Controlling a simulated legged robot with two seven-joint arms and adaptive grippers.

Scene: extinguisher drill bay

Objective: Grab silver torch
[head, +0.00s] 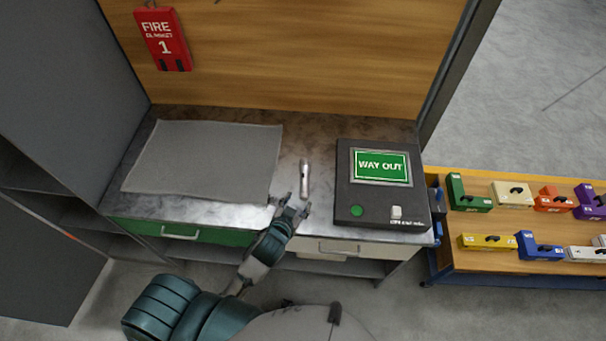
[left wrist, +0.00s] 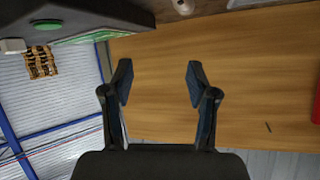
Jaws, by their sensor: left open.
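The silver torch (head: 304,178) lies on the metal worktop, between the grey mat and the black box, its long side pointing away from me. My left gripper (head: 291,204) is at the worktop's front edge, just nearer to me than the torch and slightly left of it. It is open, and no torch is between its fingers. In the left wrist view its two fingers (left wrist: 160,82) stand apart with only the wooden back panel behind them. A small rounded object at that view's top edge is cut off, and I cannot tell what it is. My right gripper is not in view.
A black box (head: 354,208) with a green WAY OUT sign stands close right of the torch. A grey mat (head: 205,160) lies left. A red FIRE box (head: 163,40) hangs on the wooden panel (head: 290,55). Right, a wooden table (head: 470,262) holds several coloured lock-like blocks.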

